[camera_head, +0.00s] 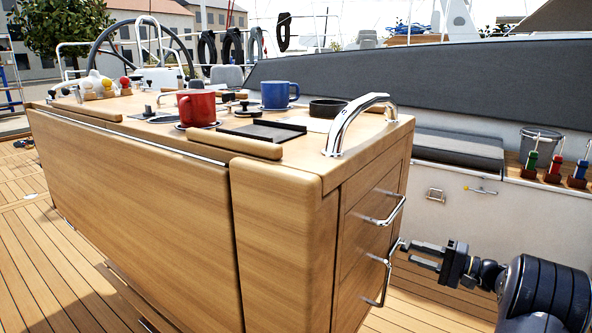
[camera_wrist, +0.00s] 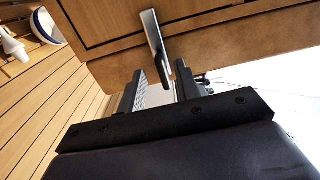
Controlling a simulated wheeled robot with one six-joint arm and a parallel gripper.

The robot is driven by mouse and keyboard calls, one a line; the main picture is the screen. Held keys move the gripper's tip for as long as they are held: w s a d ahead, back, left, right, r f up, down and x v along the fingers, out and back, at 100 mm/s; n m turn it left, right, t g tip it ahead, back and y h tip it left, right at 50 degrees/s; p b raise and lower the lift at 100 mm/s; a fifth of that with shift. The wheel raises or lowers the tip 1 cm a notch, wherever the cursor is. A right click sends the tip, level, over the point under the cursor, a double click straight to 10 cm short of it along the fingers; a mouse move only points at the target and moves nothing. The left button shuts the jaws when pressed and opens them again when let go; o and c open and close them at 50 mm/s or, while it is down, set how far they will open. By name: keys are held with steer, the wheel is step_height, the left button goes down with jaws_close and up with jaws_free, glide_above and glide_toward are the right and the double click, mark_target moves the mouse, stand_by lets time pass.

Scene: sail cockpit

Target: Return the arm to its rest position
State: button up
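My gripper (camera_head: 410,253) is at the right of the wooden cockpit table (camera_head: 150,205), level with the drawer front. Its two fingers are apart, and it also shows in the wrist view (camera_wrist: 159,72). A metal drawer handle (camera_wrist: 152,35) lies at the gap between the fingertips in that view; I cannot tell whether they touch it. In the head view the lower drawer handle (camera_head: 386,280) is just left of the fingertips, and the upper drawer handle (camera_head: 388,212) is above it. Both drawers look shut. No object is held.
The table top carries a red mug (camera_head: 197,108), a blue mug (camera_head: 279,95), a dark tray (camera_head: 262,131) and a chrome grab rail (camera_head: 358,122). A cushioned bench (camera_head: 458,149) and a grey bucket (camera_head: 539,147) stand behind. The wooden deck at left is largely clear.

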steer(key=x, duration=0.2)
steer(key=shift+w+a, duration=0.2)
steer(key=shift+a, duration=0.05)
stand_by(0.4)
